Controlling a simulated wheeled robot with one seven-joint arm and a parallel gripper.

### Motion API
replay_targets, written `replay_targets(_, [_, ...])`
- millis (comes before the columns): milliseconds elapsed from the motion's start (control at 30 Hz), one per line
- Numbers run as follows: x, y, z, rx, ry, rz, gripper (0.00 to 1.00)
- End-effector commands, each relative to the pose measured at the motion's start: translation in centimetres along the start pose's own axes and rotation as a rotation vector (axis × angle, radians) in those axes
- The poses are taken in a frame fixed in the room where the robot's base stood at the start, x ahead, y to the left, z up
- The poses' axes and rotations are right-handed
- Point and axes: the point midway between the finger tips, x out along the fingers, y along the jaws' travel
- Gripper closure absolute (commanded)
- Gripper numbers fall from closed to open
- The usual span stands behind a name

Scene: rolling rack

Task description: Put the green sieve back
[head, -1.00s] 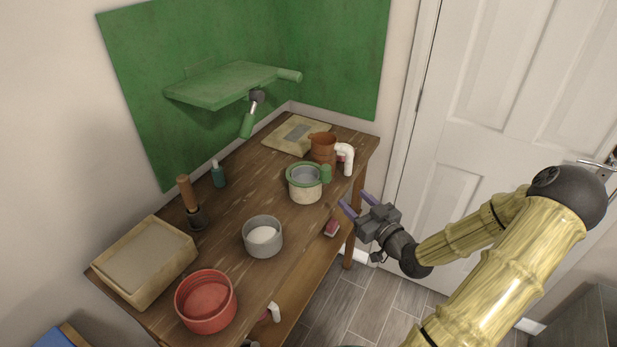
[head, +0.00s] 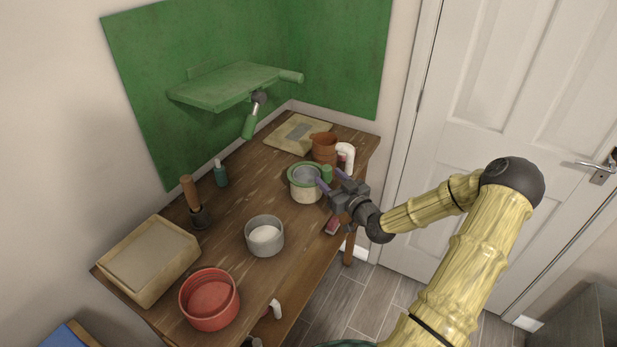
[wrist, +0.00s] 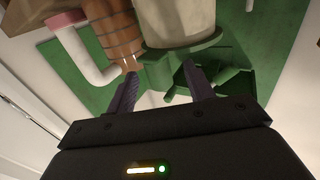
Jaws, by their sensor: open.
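The green sieve (head: 293,170) sits in the top of a cream pot (head: 306,194) near the far right part of the table. Its green handle (head: 326,171) sticks out to the right, towards my gripper. My gripper (head: 329,178) is open, its two purple fingers reaching in from the right, one on each side of the handle as seen from the head. In the wrist view the handle (wrist: 160,72) shows just ahead of and between the open fingertips (wrist: 160,78). I cannot tell whether a finger touches it. The cream pot (wrist: 180,22) fills the top middle there.
A terracotta jug (head: 323,146) and a white bent pipe (head: 346,154) stand close behind my gripper. A grey pot (head: 264,238), red bowl (head: 209,300) and wooden box (head: 148,262) are nearer. A green shelf (head: 226,89) overhangs the table's back.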

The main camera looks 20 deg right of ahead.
Motion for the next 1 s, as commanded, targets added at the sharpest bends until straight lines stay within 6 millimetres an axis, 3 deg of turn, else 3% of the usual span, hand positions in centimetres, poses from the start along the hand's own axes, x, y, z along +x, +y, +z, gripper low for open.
replay_targets(433, [5.0, 0.2, 0.0, 0.001, 0.001, 0.0, 0.47])
replay_targets(1000, [5.2, 0.2, 0.1, 0.0, 0.0, 0.0, 0.47])
